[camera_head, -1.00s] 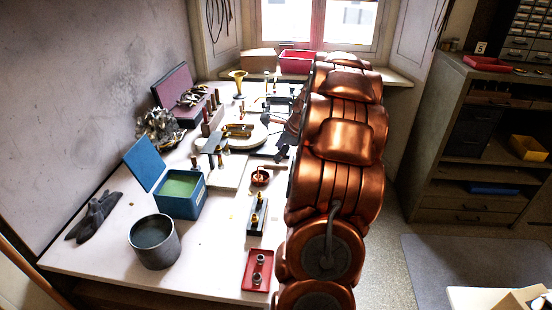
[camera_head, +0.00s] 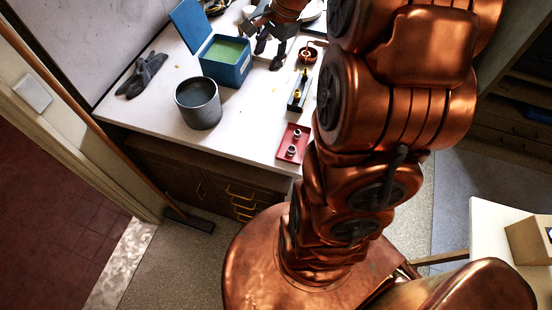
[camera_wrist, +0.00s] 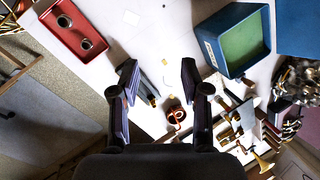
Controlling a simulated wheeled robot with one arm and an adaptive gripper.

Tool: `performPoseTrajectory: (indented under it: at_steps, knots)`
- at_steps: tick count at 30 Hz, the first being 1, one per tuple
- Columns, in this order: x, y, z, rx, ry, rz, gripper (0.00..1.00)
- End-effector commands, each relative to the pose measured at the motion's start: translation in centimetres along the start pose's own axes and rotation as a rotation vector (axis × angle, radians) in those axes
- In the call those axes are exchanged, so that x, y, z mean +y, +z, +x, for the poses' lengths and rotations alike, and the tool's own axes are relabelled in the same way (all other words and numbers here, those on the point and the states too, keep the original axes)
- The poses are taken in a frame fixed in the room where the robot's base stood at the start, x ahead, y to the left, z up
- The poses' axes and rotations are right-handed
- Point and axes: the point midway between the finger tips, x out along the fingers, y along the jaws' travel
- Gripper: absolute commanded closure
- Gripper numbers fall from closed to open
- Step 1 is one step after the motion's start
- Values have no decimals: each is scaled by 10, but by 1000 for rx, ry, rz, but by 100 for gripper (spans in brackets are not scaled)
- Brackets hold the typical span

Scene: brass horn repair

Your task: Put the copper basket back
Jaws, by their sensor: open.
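The copper basket (camera_head: 307,54) is a small round copper dish with a thin upright handle. It stands on the white worktable, just behind a black block with brass pegs (camera_head: 300,88). My gripper (camera_head: 268,54) is open above the table, to the left of the basket and right of the blue box. In the wrist view the two dark fingers of my gripper (camera_wrist: 159,75) are spread wide with nothing held between them. The copper basket (camera_wrist: 175,117) shows there between the lower finger links, its curved handle toward the camera. I cannot tell the gripper's height above it.
A blue box with a green inside (camera_head: 226,58) and a grey metal can (camera_head: 198,103) stand left of the gripper. A red tray with two small rings (camera_head: 293,144) lies at the table's front edge. Dark gloves (camera_head: 142,76) lie far left. Bare table lies between can and tray.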

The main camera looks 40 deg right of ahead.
Motion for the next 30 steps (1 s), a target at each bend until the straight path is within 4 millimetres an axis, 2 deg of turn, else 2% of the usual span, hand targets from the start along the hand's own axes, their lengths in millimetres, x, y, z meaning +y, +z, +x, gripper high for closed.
performPoseTrajectory:
  at_steps: [1,6,9,15,19,24,27,30]
  knots:
    - [7,23,-1,-8,26,-88,54]
    - [40,83,-3,-38,111,-372,54]
    - [65,113,-4,-61,166,-536,54]
    - [120,159,-9,-104,265,-859,54]
    - [159,178,-13,-136,330,-1062,54]
    - [202,191,-17,-175,399,-1277,54]
    - [218,195,-18,-193,428,-1355,54]
    - [226,197,-19,-201,442,-1400,54]
